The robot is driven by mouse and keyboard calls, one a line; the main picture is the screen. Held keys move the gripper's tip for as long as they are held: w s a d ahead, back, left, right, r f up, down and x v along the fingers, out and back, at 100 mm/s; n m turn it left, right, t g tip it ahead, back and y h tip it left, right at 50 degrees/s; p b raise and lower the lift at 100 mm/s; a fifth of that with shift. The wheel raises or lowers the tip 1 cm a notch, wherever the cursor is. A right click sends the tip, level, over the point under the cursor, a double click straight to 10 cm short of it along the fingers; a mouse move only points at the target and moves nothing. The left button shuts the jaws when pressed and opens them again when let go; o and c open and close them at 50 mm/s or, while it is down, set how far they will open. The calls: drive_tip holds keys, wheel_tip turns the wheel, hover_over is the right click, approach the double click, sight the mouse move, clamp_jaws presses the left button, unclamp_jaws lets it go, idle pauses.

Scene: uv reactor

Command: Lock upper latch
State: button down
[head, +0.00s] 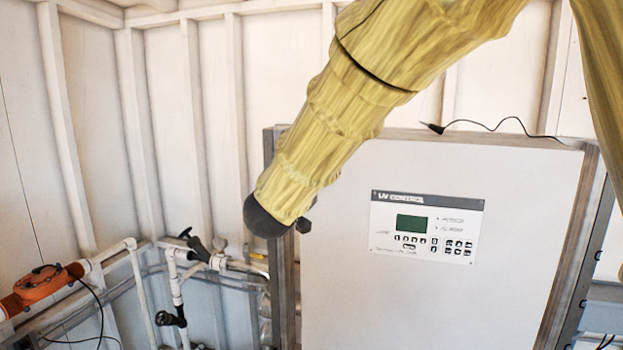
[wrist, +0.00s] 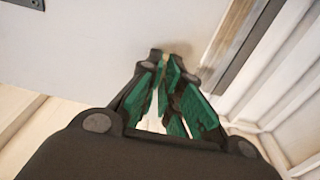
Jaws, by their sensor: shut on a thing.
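The white UV control cabinet (head: 420,290) fills the right of the head view, its door closed against the frame as far as I can see. My gripper (wrist: 168,64) has green pads and its fingers converge at the edge of the cabinet in the wrist view. They are shut on a small dark part, the upper latch (wrist: 156,54), which the fingertips mostly hide. I cannot tell the latch's angle. In the head view my yellow-sleeved arm reaches down to the cabinet's left edge, and the dark wrist end hides most of the gripper.
A control panel (head: 426,227) with a green screen is on the cabinet's front. A black cable (head: 490,126) lies on its top. White pipes with black valves (head: 195,250) and an orange fitting (head: 42,285) stand to the left. A ribbed white wall is behind.

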drive_tip(key=c, duration=1.6)
unclamp_jaws()
drive_tip(key=shift+s, duration=0.1)
drive_tip(key=shift+v, duration=3.7)
drive_tip(key=shift+a, duration=0.1)
